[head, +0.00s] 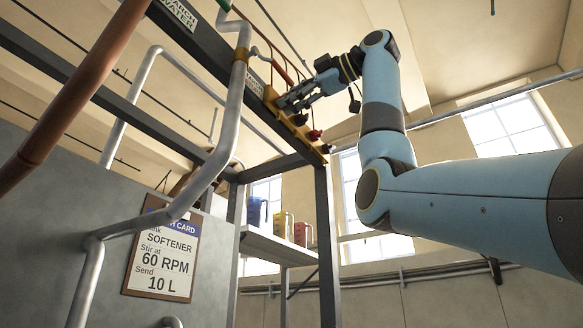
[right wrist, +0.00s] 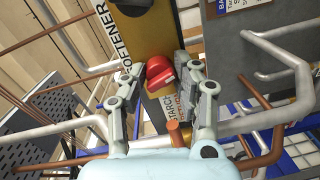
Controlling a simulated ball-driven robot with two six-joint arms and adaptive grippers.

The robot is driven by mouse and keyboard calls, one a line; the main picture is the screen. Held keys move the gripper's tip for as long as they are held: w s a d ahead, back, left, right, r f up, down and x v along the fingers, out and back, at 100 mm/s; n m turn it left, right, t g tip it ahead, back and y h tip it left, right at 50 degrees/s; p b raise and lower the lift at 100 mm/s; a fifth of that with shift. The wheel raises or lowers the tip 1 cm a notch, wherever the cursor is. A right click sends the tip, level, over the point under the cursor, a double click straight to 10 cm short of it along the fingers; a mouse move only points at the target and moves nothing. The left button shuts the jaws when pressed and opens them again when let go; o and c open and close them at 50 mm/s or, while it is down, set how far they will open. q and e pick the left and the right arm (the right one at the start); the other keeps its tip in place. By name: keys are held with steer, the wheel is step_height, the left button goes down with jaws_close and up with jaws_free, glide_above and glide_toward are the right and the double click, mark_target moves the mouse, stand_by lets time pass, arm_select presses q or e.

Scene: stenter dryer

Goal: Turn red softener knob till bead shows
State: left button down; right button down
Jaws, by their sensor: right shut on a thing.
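The red softener knob (right wrist: 160,71) shows in the right wrist view on a dark and yellow panel, beside a SOFTENER label (right wrist: 108,52). My right gripper (right wrist: 165,75) has one finger on each side of it and is shut on it. In the head view my right gripper (head: 285,100) reaches the yellow panel (head: 271,98) from the right, and its fingers hide the spot they hold. I cannot make out a bead in either view. My left gripper is not in view.
Another red knob (head: 314,135) sits lower on the yellow panel. A grey pipe (head: 225,125) runs in front of the frame at left. A card (head: 165,250) reading SOFTENER, 60 RPM, 10 L hangs on the grey wall. Blue, yellow and red jugs (head: 283,226) stand on a shelf.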

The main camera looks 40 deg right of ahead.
steer(key=m, duration=0.4)
steer(key=shift+f+m, duration=0.1)
steer(key=shift+m, duration=0.2)
stand_by(0.3)
steer(key=c, duration=1)
jaws_free()
steer(key=v, duration=1.2)
steer(key=shift+w+d, duration=0.15)
steer(key=shift+d, duration=0.15)
